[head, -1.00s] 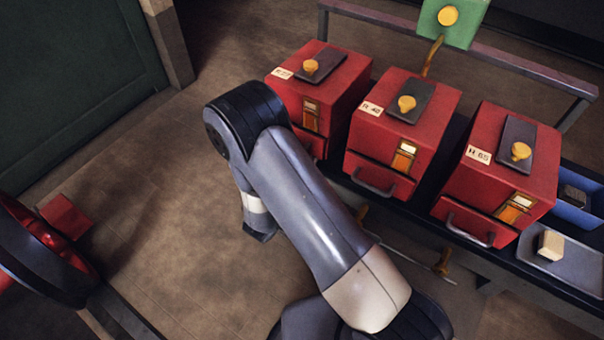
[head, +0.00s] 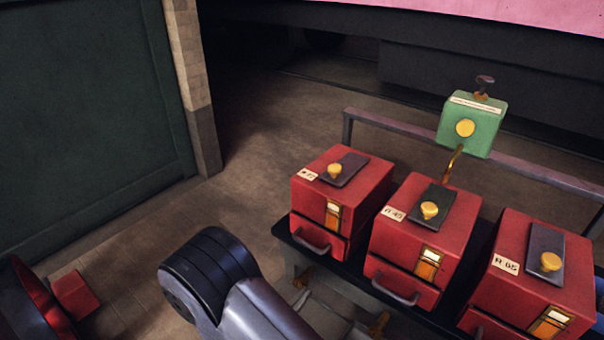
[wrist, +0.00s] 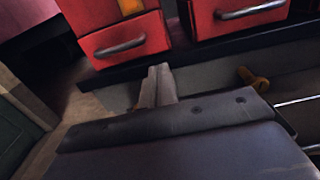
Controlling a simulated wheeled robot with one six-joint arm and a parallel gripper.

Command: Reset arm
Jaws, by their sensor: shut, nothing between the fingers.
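My gripper (wrist: 158,72) shows in the wrist view as two pale fingers set together, with nothing held between them. They point toward the bench under the red boxes and appear clear of it. In the head view only an upper part of my arm (head: 220,285) shows, at the bottom left of centre; my gripper is out of sight there.
Three red boxes (head: 343,200) with drawers and yellow-knobbed lids stand on a dark bench at right. A green box (head: 470,125) stands behind them by a rail. A red block (head: 75,295) lies at left. Floor (head: 150,230) between is open.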

